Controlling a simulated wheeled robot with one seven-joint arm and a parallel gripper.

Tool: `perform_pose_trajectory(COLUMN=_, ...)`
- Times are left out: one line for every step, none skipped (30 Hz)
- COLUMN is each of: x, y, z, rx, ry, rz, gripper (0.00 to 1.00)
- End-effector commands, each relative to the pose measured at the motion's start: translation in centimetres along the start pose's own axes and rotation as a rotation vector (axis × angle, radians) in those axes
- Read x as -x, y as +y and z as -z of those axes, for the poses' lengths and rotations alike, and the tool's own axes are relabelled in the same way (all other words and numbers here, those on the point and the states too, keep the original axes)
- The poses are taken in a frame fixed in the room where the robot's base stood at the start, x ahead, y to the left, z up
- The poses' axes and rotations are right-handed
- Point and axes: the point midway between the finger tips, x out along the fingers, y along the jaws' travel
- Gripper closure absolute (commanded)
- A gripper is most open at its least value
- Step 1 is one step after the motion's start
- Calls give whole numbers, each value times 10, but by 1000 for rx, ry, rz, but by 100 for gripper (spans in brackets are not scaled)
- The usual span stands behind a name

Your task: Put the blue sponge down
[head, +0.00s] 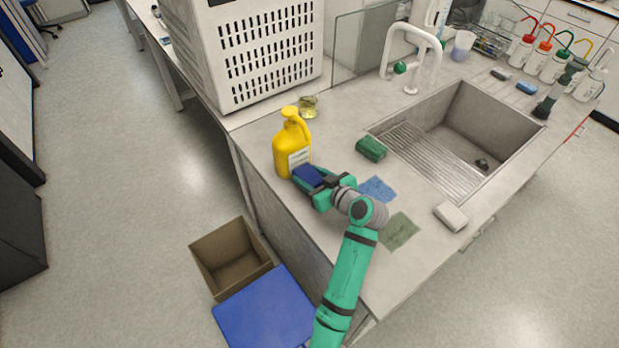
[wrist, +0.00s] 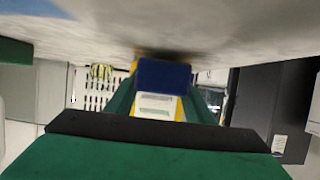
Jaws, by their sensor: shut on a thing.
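The blue sponge (head: 309,176) is between the fingers of my gripper (head: 312,180), close to the counter top near its left edge. My gripper is shut on it. In the wrist view the blue sponge (wrist: 163,74) shows at the fingertips (wrist: 162,88), with the counter surface along the top of the picture. I cannot tell whether the sponge touches the counter. A blue patch (head: 377,189) and a green patch (head: 398,231) lie flat on the counter right of my gripper. A green sponge (head: 371,148) lies behind the blue patch.
A yellow jug (head: 292,146) stands just beyond my gripper, close to the blue sponge. A sink (head: 455,135) with a drainboard is to the right. A whitish block (head: 450,216) lies near the counter's front edge.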

Motion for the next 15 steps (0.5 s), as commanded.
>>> perform_pose_trajectory(x=-3, y=0, z=-5, rx=-1, ry=0, rz=1, gripper=73)
perform_pose_trajectory(x=-3, y=0, z=-7, rx=0, ry=1, rz=0, gripper=73)
perform_pose_trajectory(x=-4, y=0, z=-8, rx=1, ry=2, rz=0, gripper=73)
perform_pose_trajectory(x=-4, y=0, z=-8, rx=1, ry=2, rz=0, gripper=73)
perform_pose_trajectory(x=-4, y=0, z=-7, rx=1, ry=2, rz=-1, gripper=73)
perform_pose_trajectory(x=-4, y=0, z=-7, rx=1, ry=2, rz=-1, gripper=73)
perform_pose_trajectory(x=-3, y=0, z=-7, rx=1, ry=2, rz=-1, gripper=73)
perform_pose_trajectory(x=-3, y=0, z=-7, rx=1, ry=2, rz=-1, gripper=73)
perform_pose_trajectory(x=-3, y=0, z=-7, rx=1, ry=2, rz=-1, gripper=73)
perform_pose_trajectory(x=-4, y=0, z=-8, rx=1, ry=2, rz=-1, gripper=73)
perform_pose_trajectory(x=-4, y=0, z=-8, rx=1, ry=1, rz=-1, gripper=73)
perform_pose_trajectory(x=-4, y=0, z=-9, rx=1, ry=1, rz=0, gripper=73)
perform_pose_trajectory(x=-4, y=0, z=-10, rx=1, ry=1, rz=0, gripper=73)
perform_pose_trajectory(x=-4, y=0, z=-10, rx=1, ry=1, rz=-1, gripper=45)
perform_pose_trajectory(x=-4, y=0, z=-9, rx=1, ry=2, rz=-1, gripper=36)
